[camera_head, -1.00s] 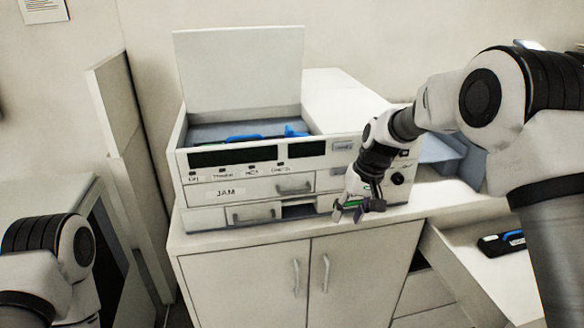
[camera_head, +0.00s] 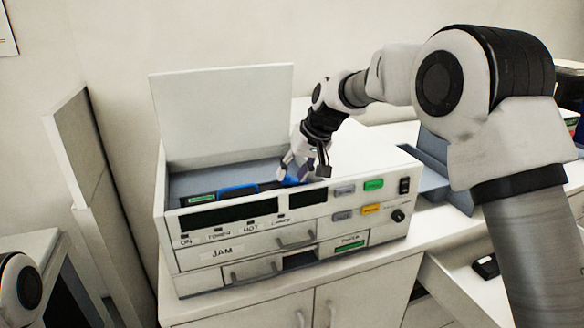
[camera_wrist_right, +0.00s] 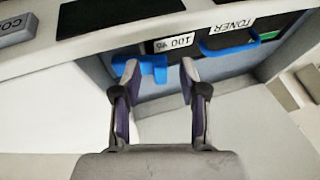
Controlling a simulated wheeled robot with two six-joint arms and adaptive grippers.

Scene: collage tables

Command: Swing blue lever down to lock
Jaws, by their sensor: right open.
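The machine (camera_head: 215,252) has its top lid (camera_head: 225,110) standing open. The blue lever (camera_head: 292,181) is in the open bay, at its right end, partly hidden by my right gripper (camera_head: 300,172). In the right wrist view the blue lever (camera_wrist_right: 153,68) shows close up, beside and partly behind the left-hand finger. My right gripper (camera_wrist_right: 160,66) is open, with its fingertips pointing into the bay. Whether a finger touches the lever, I cannot tell. My left gripper is out of view; only part of my left arm shows.
A toner cartridge with a blue handle (camera_head: 238,190) lies in the bay left of the lever; its handle (camera_wrist_right: 230,45) also shows in the wrist view. The front panel (camera_head: 215,214) edges the bay. An upright panel (camera_head: 95,180) stands left of the machine.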

